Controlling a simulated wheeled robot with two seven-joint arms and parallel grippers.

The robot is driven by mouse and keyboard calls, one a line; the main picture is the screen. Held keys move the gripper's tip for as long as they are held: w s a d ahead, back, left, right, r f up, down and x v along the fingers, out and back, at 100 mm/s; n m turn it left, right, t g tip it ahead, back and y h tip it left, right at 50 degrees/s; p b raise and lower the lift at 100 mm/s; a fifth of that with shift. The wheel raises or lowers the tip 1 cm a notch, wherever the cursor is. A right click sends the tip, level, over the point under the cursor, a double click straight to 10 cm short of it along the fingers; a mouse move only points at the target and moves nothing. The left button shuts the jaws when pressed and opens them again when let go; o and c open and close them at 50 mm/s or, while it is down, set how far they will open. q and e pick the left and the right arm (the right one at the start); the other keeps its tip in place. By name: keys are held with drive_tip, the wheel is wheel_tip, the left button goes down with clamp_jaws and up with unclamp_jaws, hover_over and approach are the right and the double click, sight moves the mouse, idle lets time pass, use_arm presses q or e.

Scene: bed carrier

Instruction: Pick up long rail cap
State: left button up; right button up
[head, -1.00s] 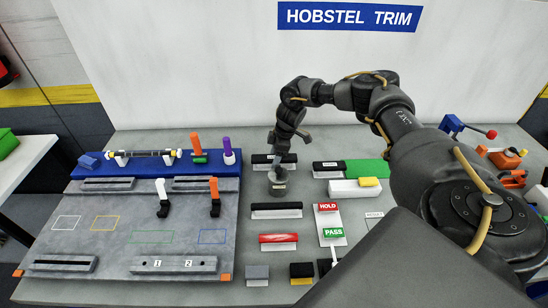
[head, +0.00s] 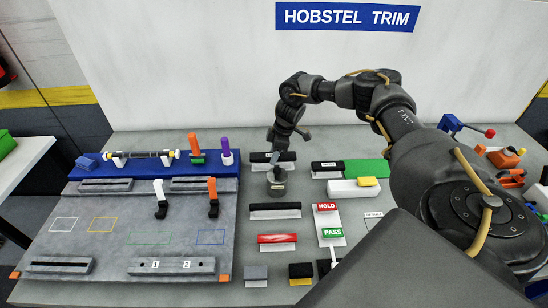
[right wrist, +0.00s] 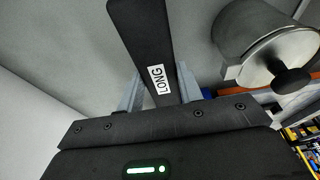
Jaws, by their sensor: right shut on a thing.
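The long rail cap (right wrist: 140,45) is a dark bar with a white LONG label in the right wrist view. In the head view the cap (head: 262,157) lies in the back row of the middle of the table. My right gripper (right wrist: 158,92) has a grey finger on each side of the bar and is shut on it near the label. In the head view my right gripper (head: 281,151) comes down onto the cap from behind and hides part of it. Whether the cap is clear of its place cannot be told. My left gripper is not in view.
A grey metal cylinder with a black knob (head: 276,183) stands just in front of the cap, and it shows beside the gripper in the right wrist view (right wrist: 262,45). Further caps, black (head: 276,207) and red (head: 277,239), lie nearer. A grey fixture board (head: 120,220) fills the left.

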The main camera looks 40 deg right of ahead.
drive_tip(key=s+a+r+b, duration=0.2)
drive_tip(key=a+r+b, duration=0.2)
drive_tip(key=a+r, duration=0.8)
drive_tip(key=shift+a, duration=0.95)
